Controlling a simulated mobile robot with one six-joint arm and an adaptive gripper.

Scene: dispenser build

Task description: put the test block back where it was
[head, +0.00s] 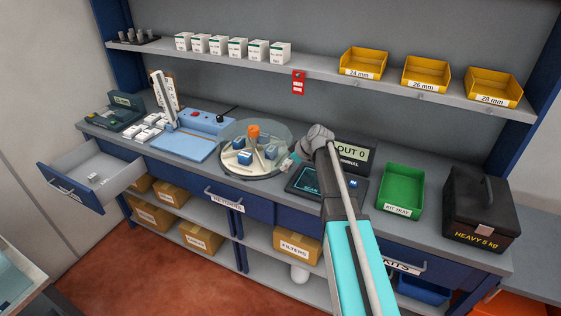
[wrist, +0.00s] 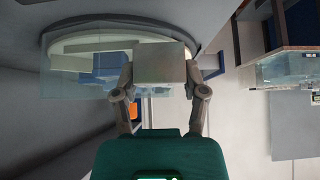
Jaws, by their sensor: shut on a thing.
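My gripper (wrist: 161,80) is shut on a plain grey block (wrist: 162,60), which I take to be the test block. The block sits between both fingertips in the wrist view. In the head view my gripper (head: 293,160) is at the right side of the round clear-walled dispenser (head: 270,172), and the block cannot be made out there. The dispenser holds blue blocks (head: 245,157) and an orange-topped centre post (head: 253,132). In the wrist view the clear wall and blue parts (wrist: 108,70) lie behind the block. Contact between block and dispenser cannot be told.
An open drawer (head: 92,175) with a small pale item juts out at left. A blue device with an upright post (head: 182,146) stands left of the dispenser. A terminal (head: 352,155), green kit tray (head: 401,188) and black heavy case (head: 481,208) are at right.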

